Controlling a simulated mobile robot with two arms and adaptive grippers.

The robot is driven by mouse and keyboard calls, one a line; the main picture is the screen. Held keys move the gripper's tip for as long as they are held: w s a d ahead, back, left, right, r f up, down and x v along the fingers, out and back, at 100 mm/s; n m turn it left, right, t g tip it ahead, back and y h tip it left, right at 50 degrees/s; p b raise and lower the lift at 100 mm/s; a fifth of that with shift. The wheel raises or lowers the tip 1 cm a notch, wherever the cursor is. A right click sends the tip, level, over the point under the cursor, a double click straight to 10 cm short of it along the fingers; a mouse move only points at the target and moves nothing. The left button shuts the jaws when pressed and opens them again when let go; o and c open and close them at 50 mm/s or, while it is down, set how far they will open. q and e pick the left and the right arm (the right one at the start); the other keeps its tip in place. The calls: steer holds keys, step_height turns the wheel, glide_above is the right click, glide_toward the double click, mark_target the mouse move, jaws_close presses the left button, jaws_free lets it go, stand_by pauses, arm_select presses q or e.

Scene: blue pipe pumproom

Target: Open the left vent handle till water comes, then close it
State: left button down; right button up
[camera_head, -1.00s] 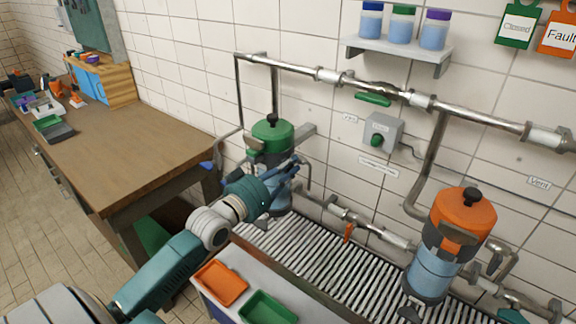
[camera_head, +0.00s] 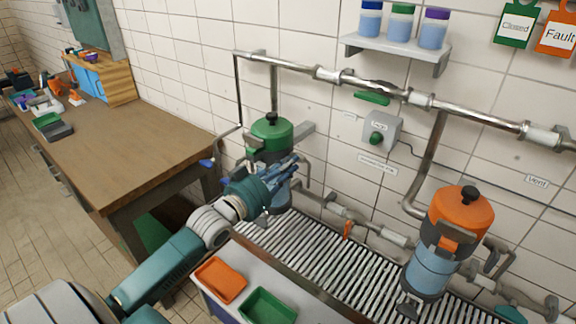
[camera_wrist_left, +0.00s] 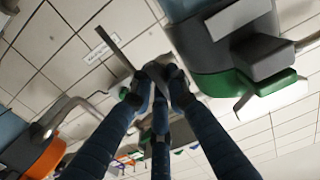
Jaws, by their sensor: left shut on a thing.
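The green-topped pump (camera_head: 271,132) stands at the left of the grating, against the tiled wall. My left gripper (camera_head: 289,172) is in front of its right side, beside a thin bent pipe. In the left wrist view my left gripper (camera_wrist_left: 158,88) is shut on a small grey metal piece, which I take to be the left vent handle (camera_wrist_left: 157,70). The fingers cover most of the handle, so its angle is hard to tell. The green and grey pump body (camera_wrist_left: 225,60) is close by at the right. I see no water flowing. My right gripper is not in view.
An orange-topped pump (camera_head: 462,215) stands at the right. Steel pipes (camera_head: 290,66) run along the wall above. A grey switch box (camera_head: 381,132) is between the pumps. Orange (camera_head: 221,279) and green (camera_head: 268,307) trays lie in front of the grating (camera_head: 320,255). A wooden bench (camera_head: 130,150) is at the left.

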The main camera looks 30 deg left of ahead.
arm_select(q)
steer(key=c, duration=1.7)
jaws_free()
